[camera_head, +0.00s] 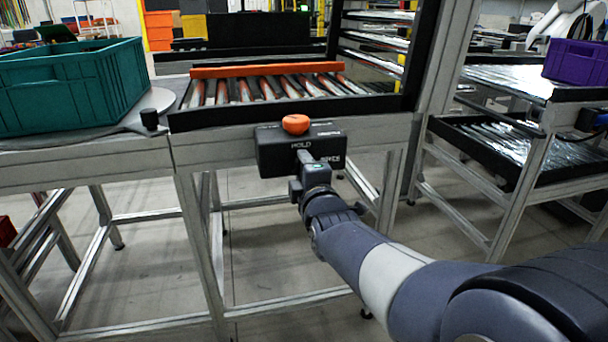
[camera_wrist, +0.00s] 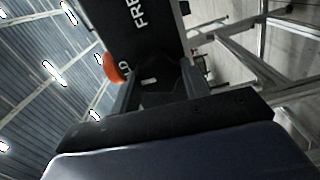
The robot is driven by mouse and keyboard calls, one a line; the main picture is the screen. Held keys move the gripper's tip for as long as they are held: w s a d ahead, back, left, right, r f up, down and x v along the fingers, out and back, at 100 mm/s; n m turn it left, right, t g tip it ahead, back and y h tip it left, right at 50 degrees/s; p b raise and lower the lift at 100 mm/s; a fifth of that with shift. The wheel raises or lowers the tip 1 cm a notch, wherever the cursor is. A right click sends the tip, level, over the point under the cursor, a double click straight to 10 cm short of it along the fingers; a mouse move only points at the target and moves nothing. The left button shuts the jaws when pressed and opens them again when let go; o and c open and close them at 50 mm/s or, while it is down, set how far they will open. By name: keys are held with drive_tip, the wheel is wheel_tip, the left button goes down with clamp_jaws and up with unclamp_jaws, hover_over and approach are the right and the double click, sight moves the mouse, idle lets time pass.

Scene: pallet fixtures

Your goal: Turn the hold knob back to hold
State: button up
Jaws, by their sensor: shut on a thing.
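A black control box (camera_head: 268,153) is mounted on the front rail of the roller table. Its front reads HOLD at the upper middle, with a second label at the right, partly hidden. In the wrist view the box (camera_wrist: 165,30) shows the letters FRE. An orange rounded button (camera_head: 295,124) is on top of the box; it also shows in the wrist view (camera_wrist: 115,68). My gripper (camera_head: 304,158) reaches the box front just below HOLD. Its fingers are shut on the dark hold knob (camera_wrist: 160,92), which is mostly hidden. I cannot tell which label the knob points to.
A teal crate (camera_head: 70,85) stands on the left table. The roller conveyor (camera_head: 270,88) with an orange bar (camera_head: 265,69) lies behind the box. A frame post (camera_head: 440,60) rises right of it, and a purple crate (camera_head: 575,62) stands far right. Table legs stand below the box.

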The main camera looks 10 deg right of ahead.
drive_tip(key=shift+n, duration=0.4)
drive_tip(key=o, duration=1)
drive_tip(key=s+p, duration=0.2)
drive_tip(key=s, duration=0.8)
drive_tip(key=shift+s, duration=0.4)
drive_tip(key=shift+w, duration=0.15)
